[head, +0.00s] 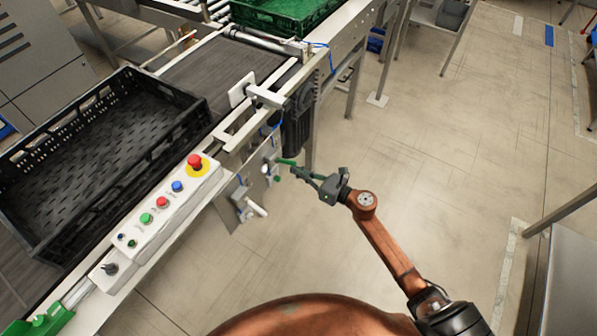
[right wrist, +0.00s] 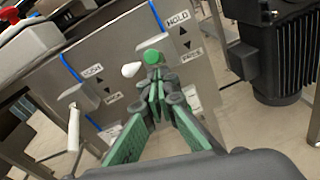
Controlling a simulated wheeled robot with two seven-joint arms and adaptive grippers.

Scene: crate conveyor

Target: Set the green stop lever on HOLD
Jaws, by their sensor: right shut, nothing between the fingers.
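The green stop lever (head: 287,162) sticks out from a metal plate on the conveyor's side in the head view. In the right wrist view its round green end (right wrist: 152,57) faces me, left of the HOLD label (right wrist: 178,20) and the PASS label (right wrist: 192,52). I cannot tell for sure which label it is set on. My right gripper (head: 298,174) is shut and empty, its fingertips just below the lever's end; they also show in the right wrist view (right wrist: 156,78). I cannot tell whether they touch it. My left gripper is not in view.
A white-handled lever (head: 256,208) hangs on the plate to the left. A dark motor (head: 298,118) is close by on the other side. A black crate (head: 185,104) and a button panel (head: 150,228) sit above.

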